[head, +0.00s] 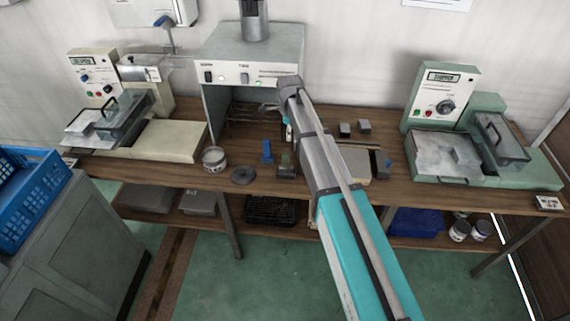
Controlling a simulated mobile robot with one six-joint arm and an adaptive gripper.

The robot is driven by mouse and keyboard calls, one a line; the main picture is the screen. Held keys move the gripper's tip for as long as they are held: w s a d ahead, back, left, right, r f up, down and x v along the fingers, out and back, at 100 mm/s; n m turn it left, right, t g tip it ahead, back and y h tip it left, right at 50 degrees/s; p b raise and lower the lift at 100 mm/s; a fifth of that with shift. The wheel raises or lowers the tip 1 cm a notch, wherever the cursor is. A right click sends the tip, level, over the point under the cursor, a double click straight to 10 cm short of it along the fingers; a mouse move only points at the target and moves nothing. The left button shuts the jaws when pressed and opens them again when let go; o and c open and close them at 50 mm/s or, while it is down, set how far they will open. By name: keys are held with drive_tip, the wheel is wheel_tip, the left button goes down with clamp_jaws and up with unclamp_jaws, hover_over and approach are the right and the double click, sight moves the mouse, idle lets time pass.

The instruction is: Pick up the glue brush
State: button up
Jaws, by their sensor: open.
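My arm reaches up from the lower right over the wooden bench (313,186). My gripper (268,108) is small and partly dark in this view, in front of the open bay of the white cabinet. It is open, with nothing seen between its fingers. A small blue upright thing (267,150) stands on the bench below my gripper; it may be the glue brush, but it is too small to tell. A round grey tin (214,159) stands to its left. A dark round disc (243,175) lies flat in front of the tin.
The white cabinet (249,72) stands behind. Bench machines stand at the left (164,141) and right (483,158). Small dark blocks (286,169) lie beside my arm, and others (364,126) lie farther back. A blue crate (31,205) sits at the lower left.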

sight(286, 153)
drive_tip(key=shift+w+a+r+m, duration=0.1)
drive_tip(key=shift+w+a+m, duration=0.2)
drive_tip(key=shift+a, duration=0.15)
wheel_tip(286, 153, down, 9)
drive_tip(key=b, duration=0.8)
drive_tip(key=shift+r+b, duration=0.2)
drive_tip(key=shift+b, duration=0.1)
drive_tip(key=shift+s+f, duration=0.1)
idle(0.4)
drive_tip(key=f+b, duration=0.3)
drive_tip(key=shift+s+f+b, duration=0.25)
drive_tip(key=shift+s+b, duration=0.05)
drive_tip(key=shift+f+b, duration=0.75)
drive_tip(key=shift+b, duration=0.05)
clamp_jaws()
